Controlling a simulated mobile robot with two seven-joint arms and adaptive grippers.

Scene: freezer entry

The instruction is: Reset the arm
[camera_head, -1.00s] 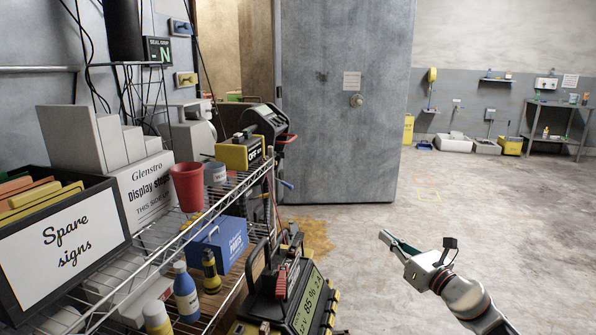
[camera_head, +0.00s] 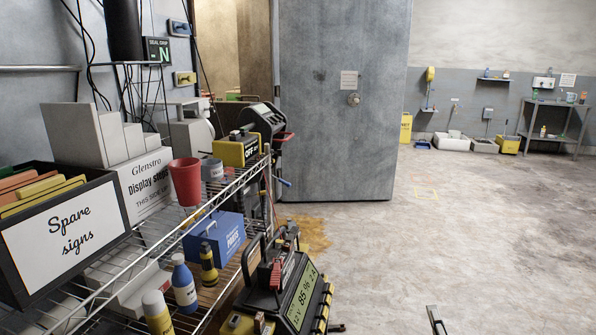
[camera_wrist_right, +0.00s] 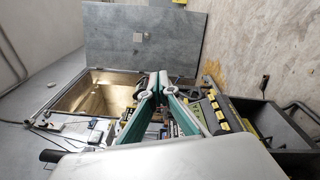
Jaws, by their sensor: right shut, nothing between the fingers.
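My right gripper (camera_head: 436,320) shows only as a small tip at the bottom edge of the head view, right of centre, over bare floor. The rest of my right arm is below that view. In the right wrist view the right gripper (camera_wrist_right: 154,88) has its two fingers meeting at the tips, with nothing held between them. My left gripper is in neither view.
A wire shelf rack (camera_head: 143,243) fills the left, with a red cup (camera_head: 186,182), a blue box (camera_head: 214,239) and a spare signs crate (camera_head: 66,233). A yellow-black device (camera_head: 288,300) stands beside it. The grey door (camera_head: 340,120) stands behind. Floor right is clear.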

